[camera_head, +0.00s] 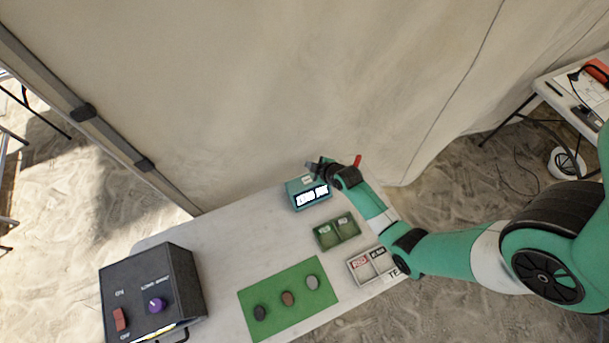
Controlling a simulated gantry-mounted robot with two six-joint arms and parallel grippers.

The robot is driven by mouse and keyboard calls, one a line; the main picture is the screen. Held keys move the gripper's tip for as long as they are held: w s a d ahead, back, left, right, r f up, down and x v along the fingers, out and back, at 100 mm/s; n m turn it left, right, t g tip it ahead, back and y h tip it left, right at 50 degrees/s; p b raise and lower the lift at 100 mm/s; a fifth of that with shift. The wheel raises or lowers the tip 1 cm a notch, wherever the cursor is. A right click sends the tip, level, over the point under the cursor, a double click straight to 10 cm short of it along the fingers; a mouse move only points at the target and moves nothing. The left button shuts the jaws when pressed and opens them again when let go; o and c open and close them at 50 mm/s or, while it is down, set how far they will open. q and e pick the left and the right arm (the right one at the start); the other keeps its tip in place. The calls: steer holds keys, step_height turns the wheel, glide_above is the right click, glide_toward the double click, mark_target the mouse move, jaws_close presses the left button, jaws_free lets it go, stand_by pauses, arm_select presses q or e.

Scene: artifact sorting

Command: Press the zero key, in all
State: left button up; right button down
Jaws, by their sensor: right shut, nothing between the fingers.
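A teal device with a lit white display (311,197) stands at the far end of the table; I take it for the scale with the zero key. My right gripper (313,166) is shut and empty, just above and behind the top of this device. I cannot tell whether its tips touch the device. The zero key cannot be made out; the gripper may cover part of the device's top. My left gripper is not in view.
A green two-part tray (337,219) and a white labelled tray (352,279) lie near the table's right edge. A black box (148,269) with a red switch and purple knob stands front left. The table's middle is clear.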

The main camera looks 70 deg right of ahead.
steer(key=shift+f, duration=0.2)
steer(key=b, duration=0.7)
glide_above(309, 181)
step_height(309, 181, down, 7)
steer(key=shift+s+f, duration=0.1)
steer(key=shift+f+b, duration=0.65)
steer(key=shift+f, duration=0.1)
stand_by(0.9)
steer(key=shift+f+b, duration=0.3)
steer(key=shift+f+b, duration=0.35)
steer(key=shift+f, duration=0.05)
stand_by(0.5)
steer(key=shift+a+f, duration=0.1)
steer(key=shift+f, duration=0.05)
stand_by(0.4)
steer(key=shift+r+p, duration=0.75)
steer(key=shift+r, duration=0.15)
